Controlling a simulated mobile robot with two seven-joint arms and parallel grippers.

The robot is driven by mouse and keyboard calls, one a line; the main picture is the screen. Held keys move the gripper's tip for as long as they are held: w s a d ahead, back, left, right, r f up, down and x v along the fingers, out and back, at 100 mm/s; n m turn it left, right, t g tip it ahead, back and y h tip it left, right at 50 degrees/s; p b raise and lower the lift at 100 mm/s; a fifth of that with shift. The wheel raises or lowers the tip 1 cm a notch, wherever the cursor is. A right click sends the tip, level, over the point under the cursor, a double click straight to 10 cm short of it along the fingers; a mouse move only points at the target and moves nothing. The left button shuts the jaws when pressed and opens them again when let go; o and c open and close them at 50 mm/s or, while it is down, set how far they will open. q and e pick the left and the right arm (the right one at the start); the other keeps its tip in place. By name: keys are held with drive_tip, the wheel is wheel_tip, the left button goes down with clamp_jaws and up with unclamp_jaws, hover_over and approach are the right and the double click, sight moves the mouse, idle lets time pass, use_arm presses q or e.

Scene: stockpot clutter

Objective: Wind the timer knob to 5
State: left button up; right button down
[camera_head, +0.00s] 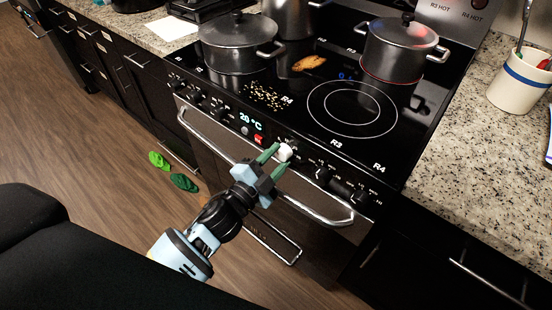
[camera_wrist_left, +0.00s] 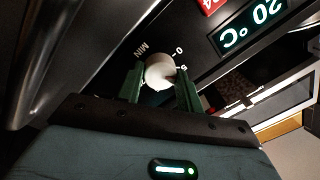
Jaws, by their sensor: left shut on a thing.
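The timer knob (camera_head: 286,152) is a small white round knob on the black front panel of the stove, right of the 20 °C display (camera_head: 250,118). In the left wrist view, the white knob (camera_wrist_left: 159,70) sits between my two green fingers, with the marks MIN, 0 and what looks like 5 around it. My left gripper (camera_head: 280,153) is shut on the knob, one finger on each side; it also shows in the left wrist view (camera_wrist_left: 160,78). I cannot tell which mark the knob points to. My right gripper is not in view.
Black knobs (camera_head: 342,186) line the panel beside the timer. The metal oven handle (camera_head: 315,213) runs below. Lidded pots (camera_head: 237,55) (camera_head: 395,55) stand on the cooktop, with scattered grains (camera_head: 267,97) near its front. Green slippers (camera_head: 184,182) lie on the floor at left.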

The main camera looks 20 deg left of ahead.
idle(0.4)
use_arm(q)
drive_tip(key=o, duration=1)
drive_tip(key=v, duration=0.8)
drive_tip(key=shift+b, duration=0.4)
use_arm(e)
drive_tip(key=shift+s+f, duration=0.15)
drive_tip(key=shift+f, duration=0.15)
use_arm(q)
drive_tip(key=shift+w, duration=0.1)
drive_tip(key=s+f+n+g+y+p, duration=0.1)
drive_tip(key=s+f+n+g+p, duration=0.1)
drive_tip(key=s, duration=0.7)
drive_tip(key=s+a+f+n+g+y+p, duration=0.1)
drive_tip(key=s+f+n+g+p, duration=0.2)
drive_tip(key=s+f+n, duration=0.3)
drive_tip(key=s+a+f+n+g+y+p, duration=0.1)
drive_tip(key=s+f+n+g+p, duration=0.2)
drive_tip(key=s, duration=1)
wheel_tip(320, 180, down, 2)
drive_tip(key=shift+s+a+f+n+g, duration=0.1)
drive_tip(key=shift+s+f+n+g, duration=0.15)
drive_tip(key=shift+n+g, duration=0.4)
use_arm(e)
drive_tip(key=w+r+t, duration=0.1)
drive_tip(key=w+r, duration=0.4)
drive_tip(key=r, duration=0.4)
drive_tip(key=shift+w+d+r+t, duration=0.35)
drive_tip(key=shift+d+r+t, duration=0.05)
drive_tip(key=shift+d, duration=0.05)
